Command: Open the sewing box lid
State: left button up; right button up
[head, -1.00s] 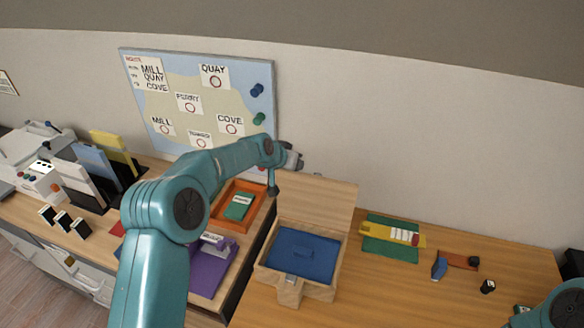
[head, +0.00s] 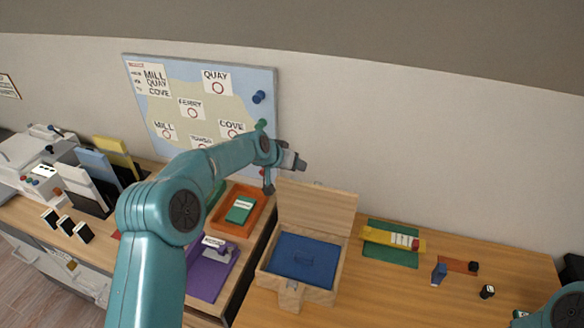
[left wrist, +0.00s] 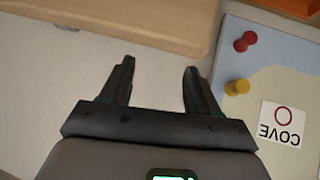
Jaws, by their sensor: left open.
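The sewing box (head: 322,297) is a pale wooden box on the desk, with a blue tray (head: 300,256) inside. Its wooden lid (head: 318,208) stands up at the back, so the blue inside is in plain view. My left gripper (head: 301,164) is behind and above the lid's left top corner, near the wall. In the left wrist view my left gripper (left wrist: 157,68) is open with nothing between its fingers. A wooden edge, apparently the lid (left wrist: 130,22), lies just beyond the fingertips. My right gripper is out of view.
The map board (head: 240,85) leans on the wall beside my left gripper. An orange tray (head: 218,225) and a purple tray (head: 203,285) lie left of the box. A green mat (head: 395,258) and small items lie to its right. The desk right of the box has bare wood.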

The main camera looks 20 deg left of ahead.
pick_arm(q)
jog(key=a+r+p, duration=0.1)
jog(key=r+p, duration=0.1)
jog(key=r, duration=0.5)
jog(key=s+a+r+p, duration=0.1)
jog(key=a+r+p, duration=0.1)
jog(key=r, duration=0.6)
jog(key=shift+a+p, duration=0.3)
jog(key=shift+p, duration=0.45)
